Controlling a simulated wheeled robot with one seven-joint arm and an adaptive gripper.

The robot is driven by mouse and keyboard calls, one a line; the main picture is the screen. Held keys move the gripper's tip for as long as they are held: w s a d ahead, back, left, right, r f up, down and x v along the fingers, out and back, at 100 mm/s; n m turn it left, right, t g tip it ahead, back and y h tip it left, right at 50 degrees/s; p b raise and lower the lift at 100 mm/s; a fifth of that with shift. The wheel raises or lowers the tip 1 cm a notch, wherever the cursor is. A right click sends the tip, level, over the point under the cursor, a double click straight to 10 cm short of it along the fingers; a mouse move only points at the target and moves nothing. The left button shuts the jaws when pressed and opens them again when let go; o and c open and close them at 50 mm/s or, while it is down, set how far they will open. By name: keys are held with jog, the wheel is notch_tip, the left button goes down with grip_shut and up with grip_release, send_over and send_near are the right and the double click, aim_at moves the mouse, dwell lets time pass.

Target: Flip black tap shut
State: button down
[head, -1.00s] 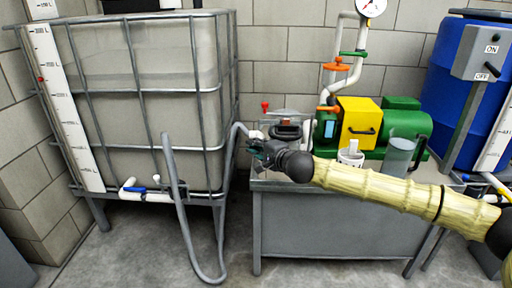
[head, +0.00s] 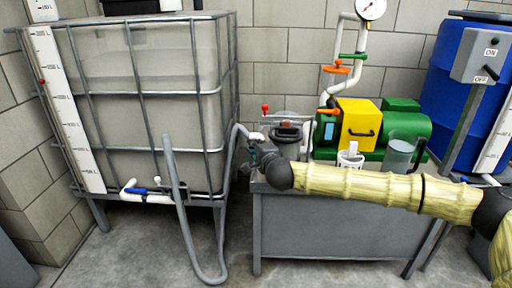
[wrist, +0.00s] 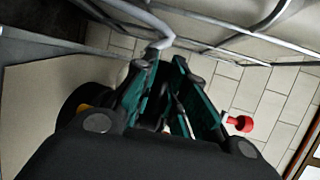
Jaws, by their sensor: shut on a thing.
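My gripper (head: 256,150) is at the left end of the grey bench, by the grey hose end and white pipe fitting. In the wrist view its teal fingers (wrist: 165,68) point away from me, close together. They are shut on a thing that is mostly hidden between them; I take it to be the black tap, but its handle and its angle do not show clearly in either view.
A red knob (head: 265,107) stands close beside my gripper. A dark-topped housing (head: 288,131) and the green and yellow pump (head: 358,125) stand on the bench (head: 330,225). The caged tank (head: 150,120) is at left, with a grey hose (head: 183,220) hanging in front.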

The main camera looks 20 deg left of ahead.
jog(key=c, duration=1.4)
grip_release()
jog(key=shift+c, duration=0.2)
jog(key=v, duration=1.2)
